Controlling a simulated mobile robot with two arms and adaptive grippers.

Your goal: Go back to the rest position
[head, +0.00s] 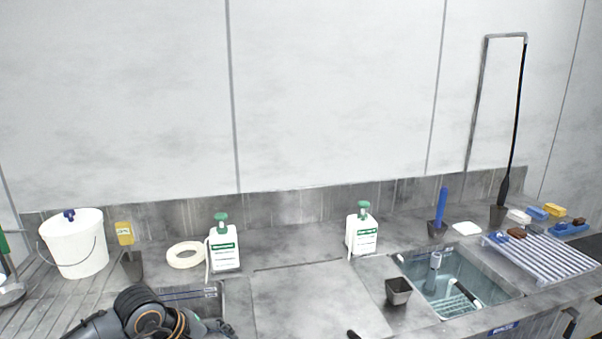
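My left arm comes in at the bottom left. Its dark wrist and cables cover part of the left sink (215,291). The end of my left gripper (218,328) shows only as a small dark part at the bottom edge, and its fingers cannot be made out. My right gripper cannot be identified in this view. A small dark tip (353,334) shows at the bottom edge, and I cannot tell what it belongs to.
The flat counter section (315,300) between the sinks is bare. Two white pump bottles (224,250) (361,235) stand behind it. A white bucket (78,245) stands left.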

